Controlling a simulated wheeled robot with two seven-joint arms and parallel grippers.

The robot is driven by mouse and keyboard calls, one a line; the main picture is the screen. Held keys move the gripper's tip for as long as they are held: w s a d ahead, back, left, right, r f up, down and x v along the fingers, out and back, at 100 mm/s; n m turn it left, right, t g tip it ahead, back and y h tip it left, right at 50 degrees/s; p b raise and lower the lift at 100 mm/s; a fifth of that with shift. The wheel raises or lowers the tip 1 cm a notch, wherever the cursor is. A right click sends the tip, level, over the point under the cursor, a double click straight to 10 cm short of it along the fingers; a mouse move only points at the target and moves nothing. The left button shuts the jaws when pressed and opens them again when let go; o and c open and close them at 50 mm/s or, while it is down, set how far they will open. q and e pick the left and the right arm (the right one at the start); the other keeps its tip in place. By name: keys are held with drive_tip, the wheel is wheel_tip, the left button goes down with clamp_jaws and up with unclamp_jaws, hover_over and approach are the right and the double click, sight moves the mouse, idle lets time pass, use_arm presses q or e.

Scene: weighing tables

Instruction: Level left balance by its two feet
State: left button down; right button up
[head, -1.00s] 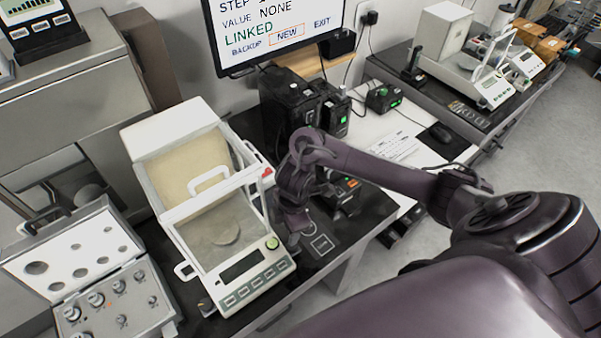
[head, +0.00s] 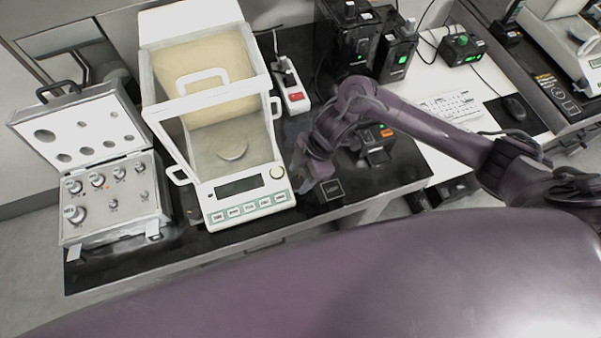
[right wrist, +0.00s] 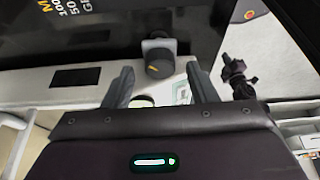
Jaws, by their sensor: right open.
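The left balance (head: 243,206) stands on the dark table, with a clear draft shield, a round pan (head: 232,150) and a dark display. A round pale-yellow level indicator (head: 277,172) sits at its front right corner; its bubble is too small to read. My right gripper (head: 305,180) is low beside that corner, its fingertips unclear in the head view. In the right wrist view its fingers are open, on either side of a dark round knob (right wrist: 158,62), apparently a balance foot; contact cannot be told. The other foot is not clearly seen. My left gripper is not in view.
An open case of weights (head: 112,195) stands close on the balance's left. A power strip (head: 290,88) lies behind on the right. Black devices (head: 352,40), a keyboard (head: 448,106) and a mouse (head: 515,107) are further right. Another balance (head: 570,40) is at the far right.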

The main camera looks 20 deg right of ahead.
drive_tip(key=shift+a+f, duration=0.15)
drive_tip(key=shift+f, duration=0.3)
drive_tip(key=c, duration=1)
drive_tip(key=shift+o, duration=0.2)
drive_tip(key=shift+s+r+m+t+p, duration=0.1)
drive_tip(key=shift+r+m+t+p, duration=0.15)
drive_tip(key=shift+m+p, duration=0.55)
drive_tip(key=shift+f, duration=0.2)
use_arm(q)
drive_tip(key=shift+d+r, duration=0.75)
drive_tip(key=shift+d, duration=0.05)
use_arm(e)
drive_tip(key=o, duration=1)
drive_tip(key=shift+c, duration=0.2)
use_arm(q)
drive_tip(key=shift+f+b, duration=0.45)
drive_tip(key=shift+b, duration=0.05)
use_arm(e)
drive_tip(key=v, duration=0.7)
drive_tip(key=shift+r, duration=0.4)
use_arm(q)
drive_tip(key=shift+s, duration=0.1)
